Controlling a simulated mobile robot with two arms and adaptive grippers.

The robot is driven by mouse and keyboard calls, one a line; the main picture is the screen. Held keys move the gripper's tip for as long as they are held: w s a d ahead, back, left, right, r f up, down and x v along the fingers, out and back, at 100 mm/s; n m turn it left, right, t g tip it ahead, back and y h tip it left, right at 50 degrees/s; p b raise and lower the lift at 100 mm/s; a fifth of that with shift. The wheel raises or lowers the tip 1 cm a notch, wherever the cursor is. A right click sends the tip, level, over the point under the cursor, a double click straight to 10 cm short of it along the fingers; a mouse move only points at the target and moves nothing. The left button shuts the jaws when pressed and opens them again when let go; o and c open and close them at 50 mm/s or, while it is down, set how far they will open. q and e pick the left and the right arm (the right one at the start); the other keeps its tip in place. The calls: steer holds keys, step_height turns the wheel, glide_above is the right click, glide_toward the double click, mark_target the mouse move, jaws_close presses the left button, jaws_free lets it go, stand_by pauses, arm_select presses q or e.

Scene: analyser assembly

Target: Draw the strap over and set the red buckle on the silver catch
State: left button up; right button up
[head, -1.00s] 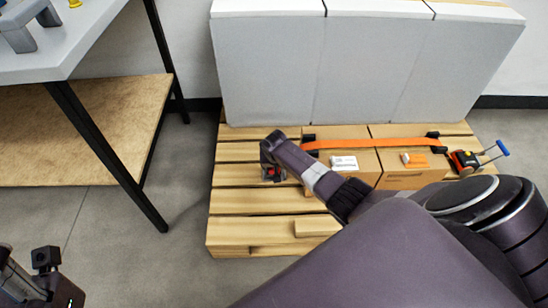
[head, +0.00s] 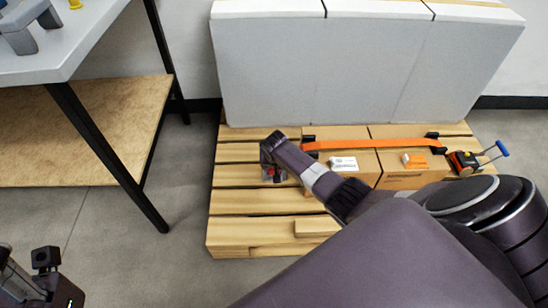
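The orange strap (head: 345,144) lies across the top of the cardboard boxes (head: 405,177), between black corner pieces. A small red part, which looks like the red buckle (head: 277,173), shows at the left end of the boxes, at the fingers of my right gripper (head: 273,172). The gripper reaches down there, and its wrist hides much of this spot. I cannot tell whether its fingers are closed on the red part. The silver catch cannot be made out clearly. My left gripper (head: 38,285) is at the lower left, far from the boxes, its fingertips not clearly shown.
The boxes stand on a wooden pallet (head: 250,202) before tall grey panels (head: 265,75). A ratchet with a blue handle (head: 502,149) sits at the right end. A table (head: 90,40) with black legs stands at the left. The pallet's front boards are mostly bare.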

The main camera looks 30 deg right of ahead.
steer(key=shift+f+b, duration=0.3)
steer(key=shift+f, duration=0.1)
stand_by(0.5)
steer(key=o, duration=1.3)
